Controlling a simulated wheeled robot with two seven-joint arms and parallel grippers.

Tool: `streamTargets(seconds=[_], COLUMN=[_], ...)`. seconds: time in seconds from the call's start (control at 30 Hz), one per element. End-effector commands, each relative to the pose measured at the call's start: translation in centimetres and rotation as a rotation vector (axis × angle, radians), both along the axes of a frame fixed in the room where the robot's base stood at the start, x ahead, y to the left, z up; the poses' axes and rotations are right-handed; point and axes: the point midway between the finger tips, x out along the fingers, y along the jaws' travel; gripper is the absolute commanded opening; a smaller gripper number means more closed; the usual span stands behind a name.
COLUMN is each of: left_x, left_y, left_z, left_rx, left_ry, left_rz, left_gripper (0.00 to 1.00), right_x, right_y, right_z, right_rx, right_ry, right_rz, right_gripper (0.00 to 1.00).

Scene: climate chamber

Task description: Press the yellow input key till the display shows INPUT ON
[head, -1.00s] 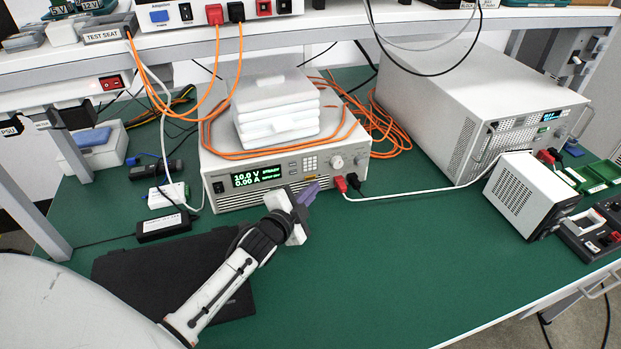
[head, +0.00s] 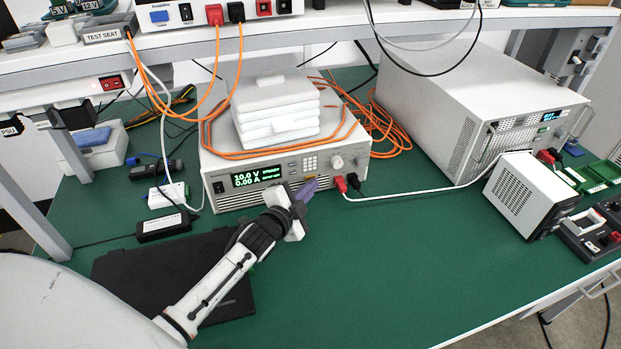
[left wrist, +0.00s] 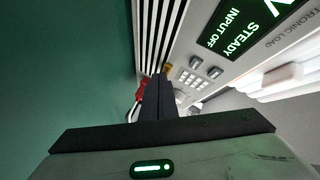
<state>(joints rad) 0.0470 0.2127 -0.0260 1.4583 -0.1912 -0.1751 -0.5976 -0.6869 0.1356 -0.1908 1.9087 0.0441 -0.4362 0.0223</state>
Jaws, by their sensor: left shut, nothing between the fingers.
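The electronic load (head: 225,200) stands on the green mat with its lit display (head: 259,177) facing me, reading 10.0 V and 0.00 A. In the left wrist view the display (left wrist: 243,27) shows STEADY and INPUT OFF. The yellow input key (left wrist: 169,70) shows as a small patch just beyond the fingertips, partly hidden by them. My left gripper (head: 306,188) is shut and empty, close to the load's front panel; its fingers (left wrist: 159,80) point at the panel near the key. I cannot tell whether they touch it. My right gripper is not in view.
Red and black plugs (head: 347,182) with a white cable sit at the load's right front. White blocks (head: 275,110) and orange cables lie on its top. A black flat case (head: 130,270) lies under my left arm. The mat at front right is clear.

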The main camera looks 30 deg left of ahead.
Motion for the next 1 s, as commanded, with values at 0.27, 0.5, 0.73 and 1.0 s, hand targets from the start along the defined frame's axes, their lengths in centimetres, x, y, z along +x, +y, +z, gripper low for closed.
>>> streamTargets(seconds=[0.27,0.5,0.73,1.0], left_x=[0.2,0.3,0.0,-0.7], left_y=[0.3,0.3,0.0,-0.8], left_z=[0.0,0.1,0.1,0.1], left_rx=[0.0,0.0,-0.002,-0.001], left_ry=[0.0,-0.001,0.0,0.0], left_rz=[0.0,0.001,0.0,0.0], left_gripper=[0.0,0.0,0.0,0.0], right_x=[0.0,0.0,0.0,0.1], right_y=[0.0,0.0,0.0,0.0], right_z=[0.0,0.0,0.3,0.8], right_rx=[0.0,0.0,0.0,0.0], right_ry=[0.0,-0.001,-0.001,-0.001], right_rz=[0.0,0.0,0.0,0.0], right_gripper=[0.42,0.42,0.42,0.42])
